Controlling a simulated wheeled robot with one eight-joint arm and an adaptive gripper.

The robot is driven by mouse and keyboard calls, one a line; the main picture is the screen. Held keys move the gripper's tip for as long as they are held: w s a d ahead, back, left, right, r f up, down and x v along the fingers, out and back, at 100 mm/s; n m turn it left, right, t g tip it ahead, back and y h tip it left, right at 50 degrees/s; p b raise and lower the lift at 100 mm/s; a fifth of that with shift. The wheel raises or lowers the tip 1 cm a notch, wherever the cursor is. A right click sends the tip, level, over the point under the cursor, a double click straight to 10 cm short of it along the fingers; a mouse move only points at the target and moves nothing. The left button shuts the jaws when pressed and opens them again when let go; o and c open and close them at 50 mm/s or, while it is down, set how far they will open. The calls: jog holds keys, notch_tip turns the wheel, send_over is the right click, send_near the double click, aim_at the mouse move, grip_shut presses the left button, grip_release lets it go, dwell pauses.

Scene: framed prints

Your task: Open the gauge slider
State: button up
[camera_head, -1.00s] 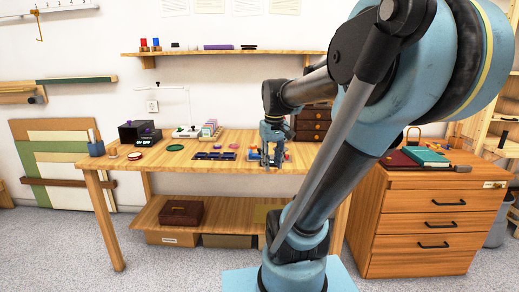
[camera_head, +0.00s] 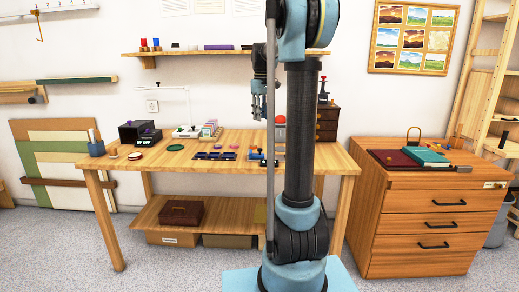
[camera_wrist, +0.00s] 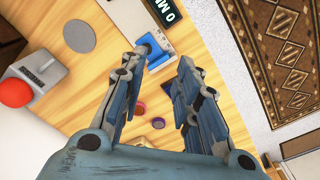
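The gauge shows in the wrist view as a pale bar with a dark display (camera_wrist: 166,11) at the top, its reading cut off after "0 M". A blue slider block (camera_wrist: 152,46) sits on the bar beside the display. In the head view small blue parts (camera_head: 256,154) lie on the table near my arm, partly hidden by it. My gripper (camera_wrist: 163,62) is open and empty, its fingers apart. The left fingertip overlaps the slider in the picture; contact cannot be told. In the head view my gripper (camera_head: 258,108) hangs above the table.
A drawer cabinet (camera_head: 425,220) stands right. A shelf (camera_head: 200,53) hangs behind.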

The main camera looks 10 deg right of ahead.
send_over(259, 149)
jog(key=shift+n, duration=0.3)
jog(key=f, duration=1.7)
jog(key=shift+w+d+f, duration=0.25)
jog(key=shift+c, duration=0.3)
grip_shut()
jog(key=shift+a, duration=0.1)
